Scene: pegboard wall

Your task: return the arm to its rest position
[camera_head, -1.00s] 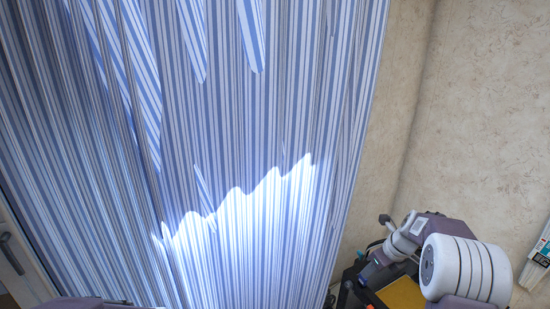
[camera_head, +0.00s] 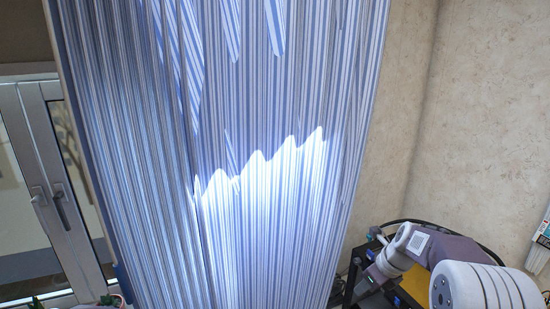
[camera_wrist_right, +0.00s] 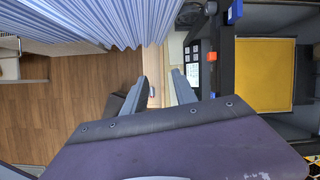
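My right arm comes in at the lower right of the head view, with its white upper link and purple forearm bent toward the dark rack. My right gripper (camera_head: 366,287) points down and left beside that rack, partly lost against the dark shapes. In the right wrist view my right gripper (camera_wrist_right: 160,88) shows two dark fingers apart with nothing between them. My left arm and gripper are not in view.
A blue-white striped curtain (camera_head: 270,180) fills the middle, close to the right gripper's side. A window with a handle (camera_head: 50,200) stands at left. A black rack (camera_wrist_right: 228,70) with a yellow panel (camera_wrist_right: 265,75) stands at right. Wooden floor (camera_wrist_right: 70,110) lies below.

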